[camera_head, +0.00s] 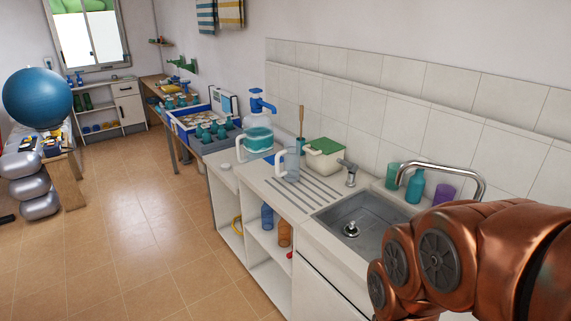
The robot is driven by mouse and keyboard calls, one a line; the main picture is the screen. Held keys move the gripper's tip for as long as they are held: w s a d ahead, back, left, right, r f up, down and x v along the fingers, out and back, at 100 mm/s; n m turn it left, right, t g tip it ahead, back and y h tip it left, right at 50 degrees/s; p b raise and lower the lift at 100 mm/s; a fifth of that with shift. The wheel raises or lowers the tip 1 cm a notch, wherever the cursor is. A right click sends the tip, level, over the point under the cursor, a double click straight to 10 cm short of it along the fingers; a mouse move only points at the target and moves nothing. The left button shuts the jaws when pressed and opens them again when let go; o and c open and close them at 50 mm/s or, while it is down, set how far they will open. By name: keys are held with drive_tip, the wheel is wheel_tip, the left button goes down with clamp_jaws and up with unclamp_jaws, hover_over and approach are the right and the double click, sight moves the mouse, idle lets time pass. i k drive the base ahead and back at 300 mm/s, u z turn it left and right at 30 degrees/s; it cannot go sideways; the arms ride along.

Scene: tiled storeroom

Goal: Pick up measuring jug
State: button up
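A clear, pale jug with a white handle (291,166), which looks like the measuring jug, stands upright on the white counter, left of the sink by the ribbed drainboard. Its handle faces left. Nothing touches it that I can see. My copper-coloured arm fills the lower right corner, well apart from the jug. My gripper is outside the picture, so its state is hidden.
A large water bottle with blue pump (257,138) stands behind the jug. A green-lidded box (323,157) is to its right. The sink (358,222) with its curved tap (443,171) lies between jug and arm. Tiled floor (140,225) is open at left.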

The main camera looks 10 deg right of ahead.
sight(291, 152)
drive_tip(key=u, duration=0.55)
drive_tip(key=i, duration=1.5)
drive_tip(key=u, duration=0.15)
